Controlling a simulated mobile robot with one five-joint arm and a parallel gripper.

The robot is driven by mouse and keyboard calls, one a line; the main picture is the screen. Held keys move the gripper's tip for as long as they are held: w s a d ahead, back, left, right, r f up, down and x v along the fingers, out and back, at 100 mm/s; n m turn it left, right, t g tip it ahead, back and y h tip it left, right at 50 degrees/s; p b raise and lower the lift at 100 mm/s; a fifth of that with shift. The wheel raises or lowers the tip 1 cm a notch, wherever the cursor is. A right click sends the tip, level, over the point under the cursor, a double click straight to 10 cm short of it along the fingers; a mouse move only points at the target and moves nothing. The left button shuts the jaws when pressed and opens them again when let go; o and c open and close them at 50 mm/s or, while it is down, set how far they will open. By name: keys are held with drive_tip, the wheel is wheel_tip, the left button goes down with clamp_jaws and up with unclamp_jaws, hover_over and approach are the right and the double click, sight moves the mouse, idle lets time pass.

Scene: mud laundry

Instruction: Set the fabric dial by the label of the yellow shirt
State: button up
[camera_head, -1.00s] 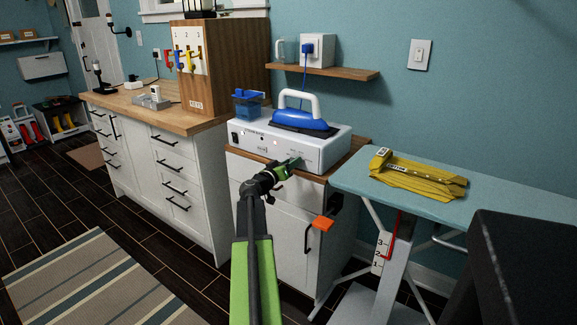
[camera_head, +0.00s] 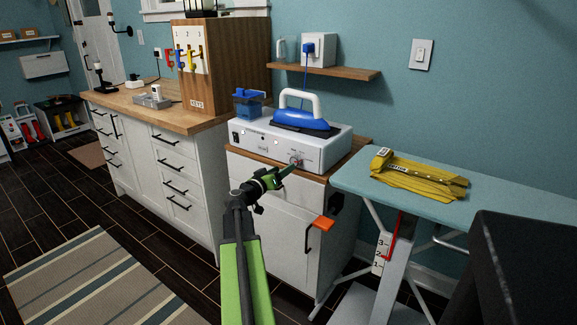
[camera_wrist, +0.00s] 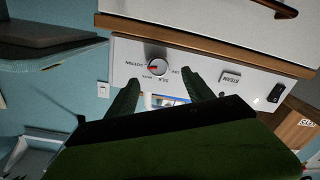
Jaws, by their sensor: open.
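The yellow shirt (camera_head: 418,180) lies folded on the blue ironing board. Its label has small dark lettering that seems to read COTTON. The fabric dial (camera_head: 295,161) is on the front of the white steam station (camera_head: 310,148). In the wrist view the round dial (camera_wrist: 157,64) has a red pointer turned left, toward the word that looks like COTTON; other small words ring it. My gripper (camera_head: 287,170) is open just in front of the dial. In the wrist view its two green fingers (camera_wrist: 160,80) are apart, with the dial just beyond the tips, nothing held.
A blue iron (camera_head: 300,119) rests on top of the station. The ironing board (camera_head: 500,205) is to the right, and a black object (camera_head: 525,265) fills the lower right corner.

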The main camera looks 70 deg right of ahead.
drive_tip(key=v, duration=1)
drive_tip(key=shift+a, duration=0.35)
drive_tip(key=shift+w, duration=0.15)
drive_tip(key=w+a+n+t, duration=0.4)
drive_tip(key=w+a, duration=0.5)
drive_tip(key=w, duration=0.6)
drive_tip(key=w+a+f+t+y, duration=0.2)
drive_tip(key=w+a+f, duration=0.3)
drive_tip(key=a, duration=0.4)
drive_tip(key=w+a+f+t+y, duration=0.2)
drive_tip(key=w+a, duration=0.5)
drive_tip(key=a, duration=0.1)
drive_tip(key=w+a+f+n+y, duration=0.15)
drive_tip(key=a+f+y, duration=0.35)
drive_tip(key=a, duration=0.7)
drive_tip(key=a+f+n+y, duration=0.25)
drive_tip(key=a+f, duration=0.45)
drive_tip(key=a, duration=0.5)
drive_tip(key=s+a+f+n+g+y, duration=0.2)
drive_tip(key=s+a+n+y, duration=0.1)
drive_tip(key=a, duration=0.4)
drive_tip(key=s+a+f+n+g+y, duration=0.2)
drive_tip(key=s+a+n+y, duration=0.1)
drive_tip(key=a, duration=0.4)
wheel_tip(320, 180, up, 24)
drive_tip(key=n+p, duration=0.1)
drive_tip(key=p, duration=2.3)
drive_tip(key=shift+r+p, duration=0.2)
drive_tip(key=shift+p, duration=0.2)
